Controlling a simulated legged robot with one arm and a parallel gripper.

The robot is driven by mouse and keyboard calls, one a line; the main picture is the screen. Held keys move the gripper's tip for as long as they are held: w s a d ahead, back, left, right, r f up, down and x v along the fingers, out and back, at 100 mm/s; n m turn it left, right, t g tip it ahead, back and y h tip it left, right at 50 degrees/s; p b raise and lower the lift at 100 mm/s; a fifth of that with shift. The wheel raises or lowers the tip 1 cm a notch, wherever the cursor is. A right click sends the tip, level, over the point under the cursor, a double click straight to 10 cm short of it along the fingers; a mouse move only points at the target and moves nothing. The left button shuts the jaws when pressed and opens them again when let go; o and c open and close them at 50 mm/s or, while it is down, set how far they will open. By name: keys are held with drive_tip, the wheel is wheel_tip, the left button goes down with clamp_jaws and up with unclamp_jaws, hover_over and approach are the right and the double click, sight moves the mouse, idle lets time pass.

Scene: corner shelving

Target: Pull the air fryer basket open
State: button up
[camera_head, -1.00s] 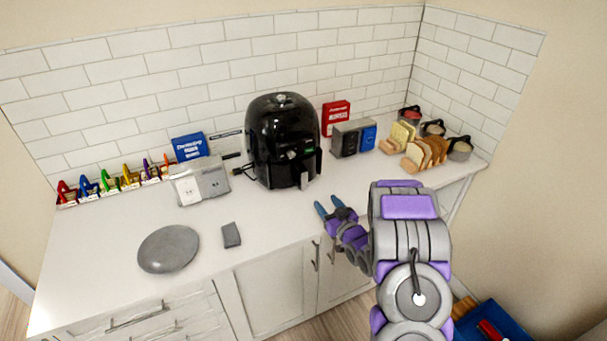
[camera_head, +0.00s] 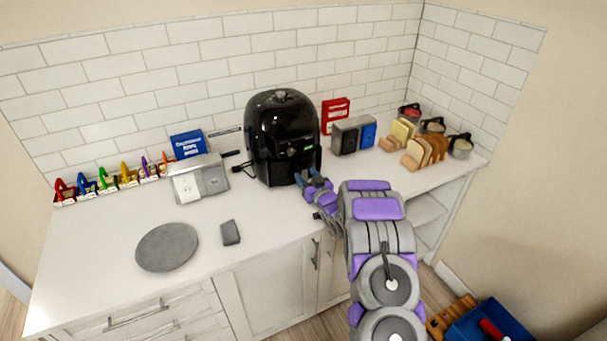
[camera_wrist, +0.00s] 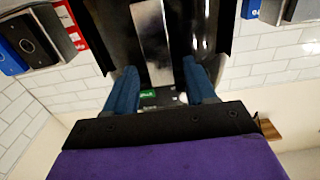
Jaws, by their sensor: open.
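The black air fryer (camera_head: 284,130) stands upright on the counter against the tiled wall, its basket front facing the room. In the head view my gripper (camera_head: 309,177) is at the low front of the fryer and covers much of the basket handle. In the wrist view, which is turned over, my open gripper (camera_wrist: 160,72) has one blue finger on each side of the grey-silver handle (camera_wrist: 153,42). I cannot tell whether either finger touches it. The black fryer body (camera_wrist: 205,25) fills the upper middle, with a small green display below the handle. The basket looks shut.
A silver toaster-like box (camera_head: 200,178) stands left of the fryer, and a grey and blue box (camera_head: 352,136) stands right of it. A round grey plate (camera_head: 167,247) and a small grey block (camera_head: 230,232) lie on the front counter. Bread slices (camera_head: 425,152) stand farther right.

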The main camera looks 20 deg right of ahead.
drive_tip(key=shift+w, duration=1.45)
clamp_jaws()
